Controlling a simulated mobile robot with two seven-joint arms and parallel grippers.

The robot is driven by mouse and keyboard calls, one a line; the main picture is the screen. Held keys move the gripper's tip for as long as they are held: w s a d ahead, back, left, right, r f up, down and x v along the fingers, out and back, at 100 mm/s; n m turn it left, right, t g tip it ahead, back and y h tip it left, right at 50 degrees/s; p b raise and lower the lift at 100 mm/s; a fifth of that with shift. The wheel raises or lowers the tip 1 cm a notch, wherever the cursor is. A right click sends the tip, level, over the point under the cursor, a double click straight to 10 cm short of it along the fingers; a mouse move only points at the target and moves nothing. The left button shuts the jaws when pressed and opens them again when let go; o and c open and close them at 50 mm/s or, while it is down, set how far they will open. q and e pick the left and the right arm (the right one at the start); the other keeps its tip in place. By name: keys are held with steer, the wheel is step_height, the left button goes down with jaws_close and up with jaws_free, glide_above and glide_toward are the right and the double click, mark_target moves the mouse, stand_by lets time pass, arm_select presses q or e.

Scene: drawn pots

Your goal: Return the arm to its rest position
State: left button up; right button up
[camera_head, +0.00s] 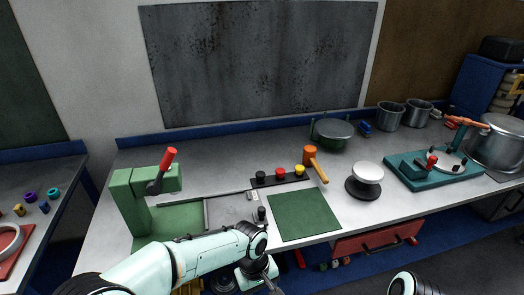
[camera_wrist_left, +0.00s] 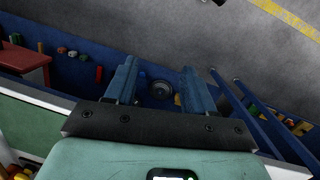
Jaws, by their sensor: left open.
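My left arm (camera_head: 205,255) enters from the bottom left of the head view and reaches across the table's front edge. Its gripper (camera_head: 272,286) points down in front of the table and is mostly cut off by the bottom of the picture. In the left wrist view my left gripper (camera_wrist_left: 158,66) shows two separated fingers with nothing between them. It hangs over the space by the blue lower shelf. Part of my right arm (camera_head: 413,285) shows at the bottom right of the head view. Its gripper is out of view.
On the table (camera_head: 340,222) are a green press (camera_head: 125,200) with a red handle, a green mat (camera_head: 303,214), an orange mallet (camera_head: 310,158), a white-topped knob (camera_head: 367,173) and a teal fixture (camera_head: 432,170). A red drawer (camera_head: 375,241) lies below the front edge.

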arm_select(q)
steer(key=s+a+f+h, duration=0.1)
steer(key=s+a+f, duration=0.15)
steer(key=f, duration=0.75)
steer(key=s+a+f+h, duration=0.1)
steer(key=s+a+f, duration=0.15)
steer(key=f, duration=0.65)
steer(key=s+a+f, duration=0.7)
steer(key=s+f, duration=0.5)
steer(key=s, duration=0.1)
steer(key=shift+s+a+m+t, duration=0.15)
steer(key=shift+s+m+t, duration=0.15)
steer(key=shift+s, duration=0.1)
